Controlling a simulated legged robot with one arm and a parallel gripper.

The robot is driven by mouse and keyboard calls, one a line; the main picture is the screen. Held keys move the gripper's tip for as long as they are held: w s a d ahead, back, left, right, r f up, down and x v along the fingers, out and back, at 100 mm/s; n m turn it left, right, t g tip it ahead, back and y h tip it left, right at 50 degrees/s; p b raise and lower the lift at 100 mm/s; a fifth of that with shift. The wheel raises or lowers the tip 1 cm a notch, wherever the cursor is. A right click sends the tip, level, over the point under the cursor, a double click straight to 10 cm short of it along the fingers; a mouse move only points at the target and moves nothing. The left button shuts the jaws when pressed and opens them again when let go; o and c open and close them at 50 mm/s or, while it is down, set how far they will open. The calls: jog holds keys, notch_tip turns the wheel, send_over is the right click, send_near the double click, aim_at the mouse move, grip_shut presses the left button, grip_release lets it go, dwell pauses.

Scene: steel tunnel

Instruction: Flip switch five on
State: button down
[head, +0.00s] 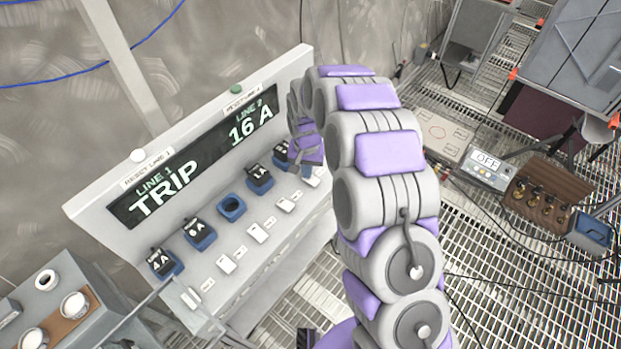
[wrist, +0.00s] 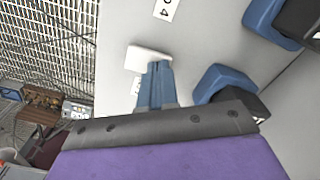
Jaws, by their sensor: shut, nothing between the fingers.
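The grey sloped panel (head: 150,240) carries a row of white switches along its front, each below a blue socket. The switch at the far right end (head: 312,179), apparently switch five, is partly hidden by my gripper (head: 296,166). In the wrist view my gripper (wrist: 157,70) is shut and empty, its blue-grey fingertips at the edge of that white switch (wrist: 148,56). I cannot tell whether they touch. The switch's on or off position is unclear. A neighbouring label ending in "4" (wrist: 168,8) shows at the top.
The display (head: 195,168) reads "LINE 1 TRIP" and "LINE 2 16 A". The middle socket (head: 231,207) is empty; others hold black plugs. A white reset button (head: 138,155) and a green one (head: 236,89) top the panel. A box reading "OFF" (head: 488,162) stands right on grating.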

jog(key=shift+r+p, duration=0.8)
jog(key=shift+r, duration=1)
jog(key=shift+r+p, duration=0.6)
jog(key=shift+r, duration=1)
